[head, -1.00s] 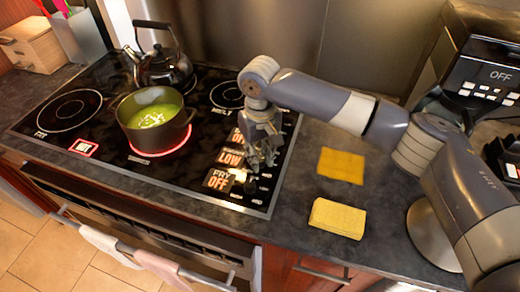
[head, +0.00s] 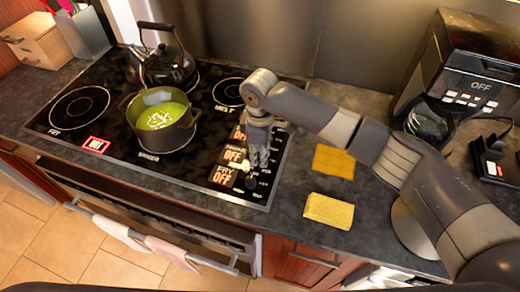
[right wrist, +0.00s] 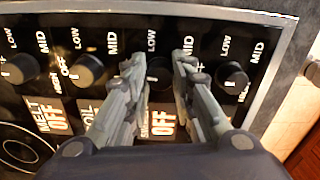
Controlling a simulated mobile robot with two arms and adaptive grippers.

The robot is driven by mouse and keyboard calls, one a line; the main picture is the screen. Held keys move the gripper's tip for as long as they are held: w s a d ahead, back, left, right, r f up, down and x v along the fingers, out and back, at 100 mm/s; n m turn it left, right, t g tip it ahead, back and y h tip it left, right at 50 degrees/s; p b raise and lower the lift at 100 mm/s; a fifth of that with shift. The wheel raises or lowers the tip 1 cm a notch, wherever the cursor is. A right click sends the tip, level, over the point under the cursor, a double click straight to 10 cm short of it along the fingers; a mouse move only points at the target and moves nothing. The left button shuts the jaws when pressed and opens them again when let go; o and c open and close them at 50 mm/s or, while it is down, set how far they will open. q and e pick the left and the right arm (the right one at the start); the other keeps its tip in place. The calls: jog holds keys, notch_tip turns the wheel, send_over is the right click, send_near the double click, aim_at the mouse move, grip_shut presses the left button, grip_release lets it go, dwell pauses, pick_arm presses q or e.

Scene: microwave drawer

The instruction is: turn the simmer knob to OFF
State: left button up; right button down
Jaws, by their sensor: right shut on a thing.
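The simmer knob (right wrist: 158,75) is a small black round knob with a pale pointer mark, in a row of similar knobs. My right gripper (right wrist: 158,62) has one finger on each side of it and is shut on it. In the head view my right gripper (head: 258,165) points down at the stove's right edge and hides the knob. The simmer display (right wrist: 163,128) reads OFF in orange; it also shows in the head view (head: 236,155). The simmer burner under the green pot (head: 162,122) shows no red glow. My left gripper is not in view.
Neighbouring knobs (right wrist: 88,68) and (right wrist: 232,75) flank the fingers closely. A kettle (head: 165,68) stands behind the pot. A yellow sponge (head: 329,210) and orange cloth (head: 334,161) lie right of the stove. A coffee maker (head: 470,75) stands at the back right.

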aim_at(259, 156)
jog(key=shift+w+a+r+n, duration=0.1)
jog(key=shift+r+n, duration=0.05)
jog(key=shift+n, duration=0.55)
jog(key=shift+p, duration=0.3)
jog(key=c, duration=1.3)
grip_release()
jog(key=shift+c, duration=0.2)
notch_tip(259, 156, up, 12)
